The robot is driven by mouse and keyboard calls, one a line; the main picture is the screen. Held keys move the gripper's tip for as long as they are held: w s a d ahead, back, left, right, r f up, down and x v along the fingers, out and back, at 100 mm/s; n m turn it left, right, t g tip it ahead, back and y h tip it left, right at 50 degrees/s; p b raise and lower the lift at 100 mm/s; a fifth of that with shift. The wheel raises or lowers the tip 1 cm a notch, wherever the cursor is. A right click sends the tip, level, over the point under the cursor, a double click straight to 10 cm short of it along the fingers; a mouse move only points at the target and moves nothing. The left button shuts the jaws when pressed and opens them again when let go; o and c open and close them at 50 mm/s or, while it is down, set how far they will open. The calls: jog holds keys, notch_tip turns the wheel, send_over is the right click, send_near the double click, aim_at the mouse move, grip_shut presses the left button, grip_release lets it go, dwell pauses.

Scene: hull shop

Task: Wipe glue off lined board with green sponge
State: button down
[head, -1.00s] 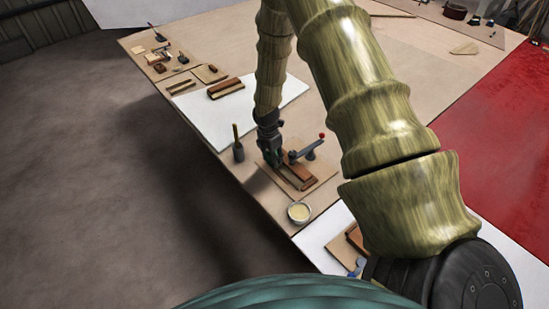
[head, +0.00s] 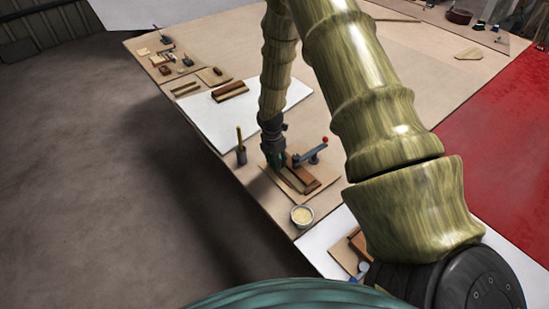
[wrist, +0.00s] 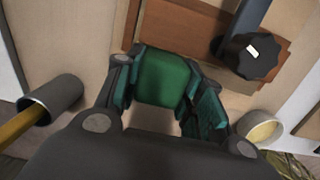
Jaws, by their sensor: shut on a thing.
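My gripper (wrist: 160,112) is shut on the green sponge (wrist: 165,78), which sits between its teal fingers in the wrist view. In the head view my gripper (head: 277,160) is low at the left end of brown wooden strips (head: 311,186) lying on a pale board (head: 326,183). In the wrist view the sponge is beside the near edge of the brown wood (wrist: 185,32). I cannot tell whether it touches the wood or board. A clamp with a red-tipped handle (head: 313,153) is over the strips; its black knob (wrist: 252,55) shows close by. I cannot make out any glue.
A dark cup with a yellow stick (head: 241,156) stands left of my gripper. A bowl of pale yellow stuff (head: 302,216) stands in front, near the table edge. More wood lies on a white sheet (head: 210,122) behind.

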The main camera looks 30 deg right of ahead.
aim_at(285, 174)
jog(key=shift+s+d+r+p, duration=0.1)
jog(key=shift+s+p, duration=0.2)
jog(key=shift+s, duration=0.85)
jog(key=shift+s+d+r+p, duration=0.1)
jog(key=shift+s+p, duration=0.2)
jog(key=shift+s, duration=0.8)
jog(key=shift+w+f, duration=0.2)
jog(key=shift+w, duration=0.7)
jog(key=shift+w+a+b, duration=0.15)
jog(key=shift+w, duration=1.05)
jog(key=shift+w+a+b, duration=0.15)
jog(key=shift+w, duration=1.05)
jog(key=shift+s+d+p, duration=0.2)
jog(key=shift+s+p, duration=0.4)
jog(key=shift+s, duration=1.6)
jog(key=shift+s+f, duration=0.1)
jog(key=shift+s, duration=1.1)
jog(key=shift+d+r+p, duration=0.1)
jog(key=shift+r+p, duration=0.65)
jog(key=shift+r, duration=0.05)
jog(key=shift+r+p, duration=1.85)
jog(key=shift+r, duration=0.9)
